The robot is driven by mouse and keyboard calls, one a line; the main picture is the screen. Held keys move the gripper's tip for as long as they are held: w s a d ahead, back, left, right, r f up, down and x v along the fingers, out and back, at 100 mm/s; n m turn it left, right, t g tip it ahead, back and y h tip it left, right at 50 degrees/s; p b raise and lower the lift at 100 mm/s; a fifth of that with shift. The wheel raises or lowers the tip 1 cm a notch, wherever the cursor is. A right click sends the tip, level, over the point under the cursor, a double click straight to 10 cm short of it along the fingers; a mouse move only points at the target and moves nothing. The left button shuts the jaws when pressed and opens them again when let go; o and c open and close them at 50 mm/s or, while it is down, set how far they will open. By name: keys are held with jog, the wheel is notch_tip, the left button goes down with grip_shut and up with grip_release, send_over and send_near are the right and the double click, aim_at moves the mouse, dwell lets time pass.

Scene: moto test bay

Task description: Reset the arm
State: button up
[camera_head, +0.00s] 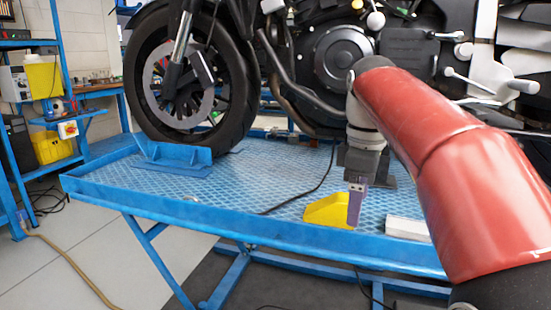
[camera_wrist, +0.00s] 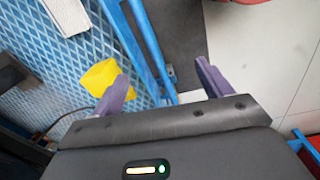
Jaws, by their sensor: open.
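My red arm (camera_head: 440,150) reaches in from the right over the lift table. My gripper (camera_head: 356,205) points down near the table's front edge, just right of and close to a yellow block (camera_head: 327,211). In the wrist view, my gripper (camera_wrist: 165,82) has its two purple fingers spread wide with nothing between them. The yellow block (camera_wrist: 101,77) lies beyond the left finger, partly covered by it. Whether finger and block touch, I cannot tell.
The blue lift table (camera_head: 240,222) has a raised rim and carries a motorcycle (camera_head: 345,55) behind my gripper. A wheel chock (camera_head: 172,155) stands at left. A white block (camera_head: 407,228) lies right of my gripper. Blue shelves (camera_head: 60,90) stand far left. Floor in front is mostly clear.

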jog(key=s+f+m+t, duration=0.2)
jog(key=s+f+m, duration=0.5)
jog(key=s, duration=0.4)
jog(key=shift+f+t, duration=0.35)
jog(key=shift+t, duration=0.05)
jog(key=s+f+m, duration=0.2)
jog(key=f, duration=0.1)
jog(key=s+f+m+t, duration=0.1)
jog(key=s+f+m, duration=0.1)
jog(key=s+f, duration=0.1)
jog(key=s+f+m+t, duration=0.1)
jog(key=s+f+m, duration=0.1)
jog(key=f, duration=0.2)
jog(key=shift+s+d+f, duration=0.15)
jog(key=shift+s+f, duration=0.15)
jog(key=shift+s, duration=0.1)
